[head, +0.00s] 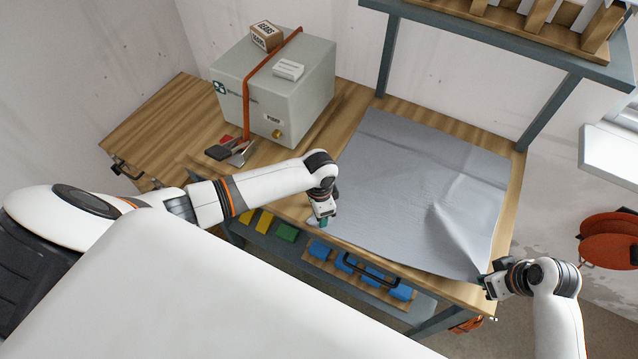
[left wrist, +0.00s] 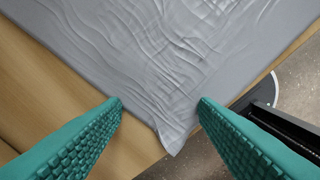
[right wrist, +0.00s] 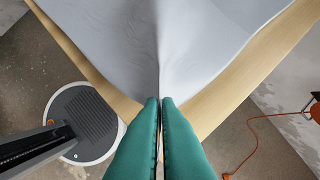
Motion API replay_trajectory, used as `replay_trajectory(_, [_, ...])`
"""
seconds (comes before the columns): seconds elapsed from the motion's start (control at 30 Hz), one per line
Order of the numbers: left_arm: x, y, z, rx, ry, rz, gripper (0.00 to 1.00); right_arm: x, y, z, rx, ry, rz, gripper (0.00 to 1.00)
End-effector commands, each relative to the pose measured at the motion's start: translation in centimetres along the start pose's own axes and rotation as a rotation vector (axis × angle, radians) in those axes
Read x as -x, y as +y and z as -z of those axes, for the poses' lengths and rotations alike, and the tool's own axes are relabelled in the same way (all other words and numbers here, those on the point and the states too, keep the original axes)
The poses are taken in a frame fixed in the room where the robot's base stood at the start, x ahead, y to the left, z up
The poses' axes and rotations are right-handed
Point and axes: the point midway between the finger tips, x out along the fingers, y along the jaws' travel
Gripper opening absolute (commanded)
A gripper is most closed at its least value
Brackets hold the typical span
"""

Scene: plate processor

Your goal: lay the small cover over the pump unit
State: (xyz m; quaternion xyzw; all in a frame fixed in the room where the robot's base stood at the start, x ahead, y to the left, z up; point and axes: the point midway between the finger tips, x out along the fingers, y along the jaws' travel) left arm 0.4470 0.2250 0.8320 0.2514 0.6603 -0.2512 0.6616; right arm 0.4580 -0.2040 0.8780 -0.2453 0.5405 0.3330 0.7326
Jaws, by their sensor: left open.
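The cover, a flat grey sheet (head: 410,185), lies spread on the wooden table with folds towards its near right side. The pump unit appears to be the large grey box (head: 310,85) at the back left, with an orange strap round it. My left gripper (head: 322,222) is open at the sheet's near left corner. In the left wrist view the rumpled corner (left wrist: 172,135) shows between the apart fingers. My right gripper (head: 486,284) is shut on the near right corner, and the right wrist view shows the sheet (right wrist: 160,60) pinched and creased at the closed fingertips (right wrist: 160,100).
A small carton (head: 266,36) and a white block (head: 288,69) sit on the box. Tools (head: 238,152) lie before it. A shelf (head: 500,40) on grey posts stands behind the sheet. Blue items (head: 360,270) sit on a lower shelf. An orange reel (head: 608,238) is at the right.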

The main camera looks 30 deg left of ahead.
Motion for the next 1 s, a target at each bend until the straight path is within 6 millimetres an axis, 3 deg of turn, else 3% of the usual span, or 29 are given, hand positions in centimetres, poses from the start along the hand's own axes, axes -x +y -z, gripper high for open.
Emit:
replay_trajectory(0.1, [-0.16, -0.06, 0.08, 0.000, 0.003, 0.001, 0.53, -0.01, 0.00, 0.01, 0.000, 0.000, 0.000, 0.00])
replay_trajectory(0.73, [-0.25, -0.04, 0.21, 0.001, 0.006, 0.001, 0.01, -0.02, -0.03, 0.03, 0.000, 0.001, 0.001, 0.00])
replay_trajectory(1.0, [-0.21, 0.01, 0.26, 0.001, 0.007, 0.000, 0.00, -0.02, -0.08, 0.07, -0.001, 0.001, 0.002, 0.00])
